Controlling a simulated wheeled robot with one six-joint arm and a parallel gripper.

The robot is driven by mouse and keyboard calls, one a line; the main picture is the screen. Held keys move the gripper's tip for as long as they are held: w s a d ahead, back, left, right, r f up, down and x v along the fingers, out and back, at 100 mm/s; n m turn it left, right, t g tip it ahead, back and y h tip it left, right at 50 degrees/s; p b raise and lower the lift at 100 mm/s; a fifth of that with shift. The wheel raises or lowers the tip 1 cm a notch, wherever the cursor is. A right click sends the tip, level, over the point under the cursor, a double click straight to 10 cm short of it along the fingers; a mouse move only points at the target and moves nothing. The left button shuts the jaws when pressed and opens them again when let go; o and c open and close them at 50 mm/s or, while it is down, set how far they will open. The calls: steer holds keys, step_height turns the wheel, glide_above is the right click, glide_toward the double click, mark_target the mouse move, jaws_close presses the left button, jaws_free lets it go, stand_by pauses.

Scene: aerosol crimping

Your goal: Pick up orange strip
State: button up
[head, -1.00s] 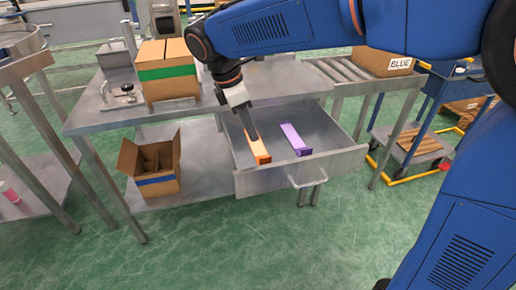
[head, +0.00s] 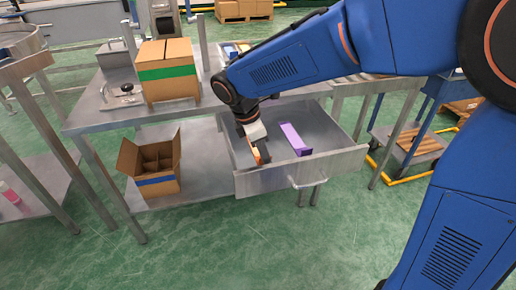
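The orange strip (head: 256,155) lies in the open metal drawer (head: 262,181), at its left side, partly hidden by my gripper. A purple strip (head: 294,139) lies to its right in the same drawer. My gripper (head: 261,156) is lowered into the drawer, right at the orange strip. Its fingers overlap the strip in the picture. I cannot tell whether they are apart or closed on it.
The drawer walls stand around my gripper. A closed cardboard box with a green band (head: 168,73) stands on the steel table to the left. An open divided box with a blue band (head: 157,182) sits on the lower shelf. A cart (head: 413,142) stands at the right.

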steer(key=shift+c, duration=0.6)
jaws_close()
